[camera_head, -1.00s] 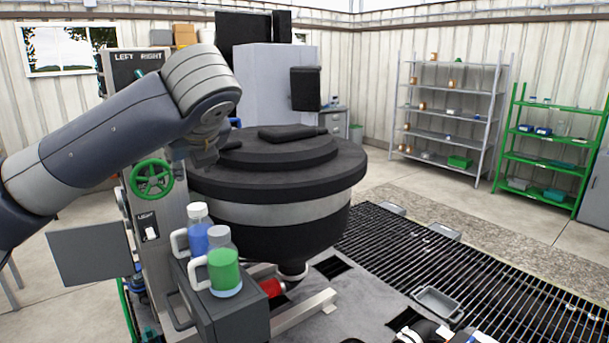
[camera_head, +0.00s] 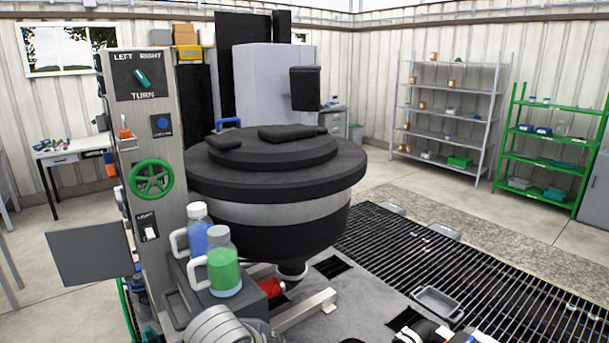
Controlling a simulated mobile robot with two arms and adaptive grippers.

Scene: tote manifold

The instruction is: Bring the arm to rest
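Only a rounded grey link of my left arm (camera_head: 222,327) shows, low at the bottom edge, in front of the grey box under the bottles. Its gripper is out of the picture. No gripper of my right arm can be made out. The control post (camera_head: 153,105) stands clear of the arm, with a teal turn knob (camera_head: 142,78) under the LEFT and RIGHT labels, a green handwheel (camera_head: 151,179) and a light switch (camera_head: 148,227). The large black round-lidded vessel (camera_head: 275,180) stands to the right of the post.
A blue-filled bottle (camera_head: 198,229) and a green-filled bottle (camera_head: 223,265) stand on a grey box below the post. A flat grey panel (camera_head: 92,252) juts out left. A small tray (camera_head: 437,303) lies on the floor grating. Dark and white parts at the bottom edge are cut off and unclear.

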